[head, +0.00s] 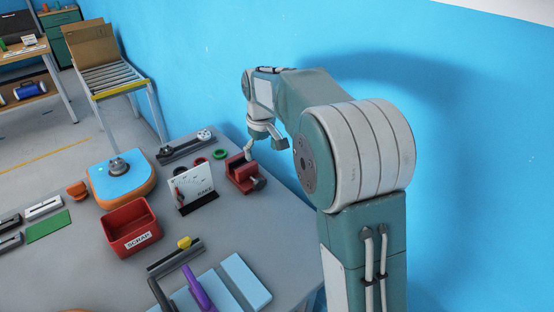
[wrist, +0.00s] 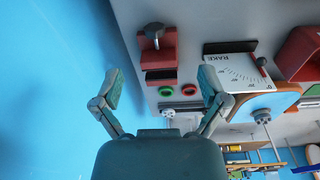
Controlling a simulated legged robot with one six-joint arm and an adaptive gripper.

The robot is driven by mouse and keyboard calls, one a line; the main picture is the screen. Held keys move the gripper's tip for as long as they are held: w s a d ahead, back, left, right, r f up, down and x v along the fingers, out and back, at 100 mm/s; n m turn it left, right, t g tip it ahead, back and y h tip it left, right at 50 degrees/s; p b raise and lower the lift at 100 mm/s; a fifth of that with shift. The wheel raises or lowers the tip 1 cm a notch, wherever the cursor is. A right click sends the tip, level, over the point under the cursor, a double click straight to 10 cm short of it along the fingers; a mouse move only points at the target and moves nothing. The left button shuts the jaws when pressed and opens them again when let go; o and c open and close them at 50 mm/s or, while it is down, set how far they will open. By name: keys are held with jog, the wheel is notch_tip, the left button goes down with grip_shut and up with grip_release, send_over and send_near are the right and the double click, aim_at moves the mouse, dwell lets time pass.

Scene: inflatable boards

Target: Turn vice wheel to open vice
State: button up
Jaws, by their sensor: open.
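The red vice (head: 240,172) stands near the table edge by the blue wall, and its dark grey wheel (head: 258,182) sticks out at the near end. In the wrist view the vice (wrist: 160,58) is ahead between my fingers, with its wheel (wrist: 154,30) farther up. A dark gap shows between its red parts; I cannot tell how far the jaws are apart. My gripper (head: 266,149) is above the vice's far side in the head view, its fingers spread and empty. Both fingers of my gripper (wrist: 160,82) show apart in the wrist view, not visibly touching the vice.
A white RAKE board (head: 195,187) stands left of the vice. A green ring (head: 220,154) and a dark red ring (head: 202,161) lie behind it. A red SCRAP bin (head: 130,228) and blue-orange block (head: 121,184) are farther left. The blue wall (head: 450,130) is close on the right.

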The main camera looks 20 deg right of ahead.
jog(key=s+r+m+t, duration=0.1)
jog(key=s+r+t, duration=0.1)
jog(key=s+r, duration=0.5)
jog(key=shift+s+r+m, duration=0.2)
jog(key=shift+s+m, duration=0.1)
jog(key=shift+s, duration=2.95)
jog(key=n+g+y, duration=0.1)
jog(key=n+g, duration=0.1)
jog(key=g, duration=0.1)
send_near(259, 180)
jog(key=shift+w+f, duration=0.15)
jog(key=shift+f, duration=0.2)
jog(key=shift+w+f+n, duration=0.1)
jog(key=shift+f+n, duration=0.2)
jog(key=shift+f, duration=0.1)
jog(key=f, duration=0.6)
jog(key=a+f, duration=0.1)
jog(key=f, duration=0.3)
jog(key=shift+s+f, duration=0.15)
jog(key=shift+s, duration=0.1)
